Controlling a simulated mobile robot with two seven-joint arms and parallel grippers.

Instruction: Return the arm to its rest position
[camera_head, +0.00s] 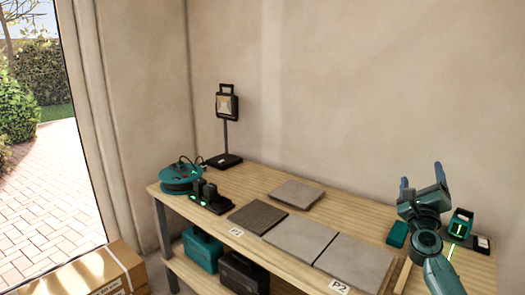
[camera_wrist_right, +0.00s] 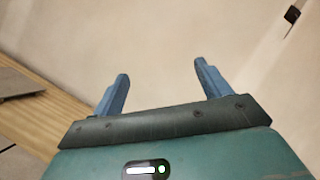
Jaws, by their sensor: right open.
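My right gripper (camera_head: 421,175) is open and empty, with its blue fingers pointing up above the right part of the workbench. Its two fingers also show in the right wrist view (camera_wrist_right: 160,85), spread apart with only wall between them. My left gripper is in neither view. On the bench, a grey tile (camera_head: 300,238) and another grey tile (camera_head: 355,262) lie side by side at the front. A darker tile (camera_head: 257,217) lies to their left. A lighter tile (camera_head: 297,193) lies behind them and appears raised or stacked.
The wooden workbench (camera_head: 362,208) stands against the wall. A work lamp (camera_head: 227,105), a teal cable reel (camera_head: 180,177) and a charger (camera_head: 211,197) are at its left. A teal block (camera_head: 397,234) and a green-lit laser device (camera_head: 460,224) are near my right arm. Toolcases (camera_head: 202,249) sit below.

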